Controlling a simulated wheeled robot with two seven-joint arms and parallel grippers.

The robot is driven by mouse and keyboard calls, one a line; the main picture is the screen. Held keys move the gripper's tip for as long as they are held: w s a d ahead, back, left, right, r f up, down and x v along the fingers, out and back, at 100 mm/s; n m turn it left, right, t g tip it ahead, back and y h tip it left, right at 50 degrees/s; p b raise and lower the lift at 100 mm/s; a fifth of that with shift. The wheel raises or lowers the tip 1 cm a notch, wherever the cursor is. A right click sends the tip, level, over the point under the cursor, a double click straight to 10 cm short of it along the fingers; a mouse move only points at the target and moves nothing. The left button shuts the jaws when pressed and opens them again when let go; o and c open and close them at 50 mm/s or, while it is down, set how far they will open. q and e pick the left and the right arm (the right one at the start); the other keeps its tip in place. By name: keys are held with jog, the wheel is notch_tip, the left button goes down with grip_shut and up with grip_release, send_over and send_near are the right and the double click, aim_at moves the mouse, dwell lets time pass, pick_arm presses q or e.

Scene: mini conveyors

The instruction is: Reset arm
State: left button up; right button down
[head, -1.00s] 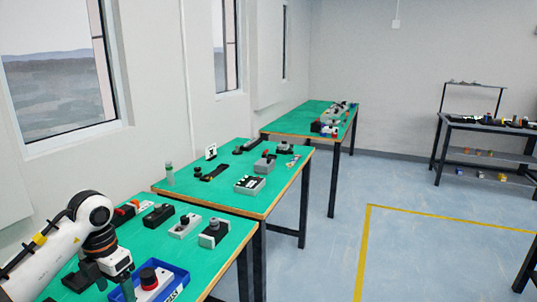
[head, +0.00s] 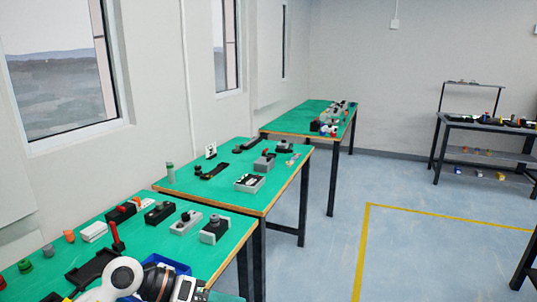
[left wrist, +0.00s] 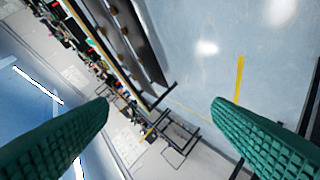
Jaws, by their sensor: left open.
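My left arm (head: 122,277) folds low at the bottom left of the head view, over the front of the nearest green table (head: 150,240). My left gripper (left wrist: 160,103) shows in the left wrist view as two green ridged fingers spread wide apart, with nothing between them. Its fingertips are not clear in the head view, cut by the bottom edge. My right gripper is in neither view.
A blue tray (head: 181,267) is partly hidden behind my arm. Several small devices stand on the near table, including a grey one (head: 215,229). Two more green tables (head: 225,195) (head: 300,115) recede behind. Blue floor (head: 330,230) is open at right.

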pick_arm(q)
jog(key=s+d+r+n+t+h, duration=0.2)
jog(key=d+r+n+t+h, duration=0.1)
jog(key=d+r+h, duration=0.15)
jog(key=w+a+r+n+t+y, duration=0.15)
jog(key=a+r+n+t, duration=0.35)
jog(key=n+t, duration=0.75)
jog(key=s+a+f+n+g+y, duration=0.35)
jog(key=a+f+n+y, duration=0.85)
jog(key=f+n+y, duration=0.7)
jog(key=s+f+n+g+h, duration=0.1)
jog(key=s+f+n+g, duration=0.1)
jog(key=s+f+g, duration=0.35)
jog(key=s+d+f+n+g+h, duration=0.1)
jog(key=s+f+n+g+h, duration=0.1)
jog(key=s, duration=0.7)
jog(key=s+f+n+g+h, duration=0.1)
jog(key=s+f+n+g, duration=0.15)
jog(key=s, duration=0.45)
notch_tip(320, 180, down, 25)
jog(key=m+g, duration=0.1)
jog(key=g, duration=0.1)
jog(key=s+a+f+g, duration=0.1)
jog(key=s+a+f, duration=0.2)
jog(key=s+f, duration=1.4)
jog(key=shift+f, duration=0.15)
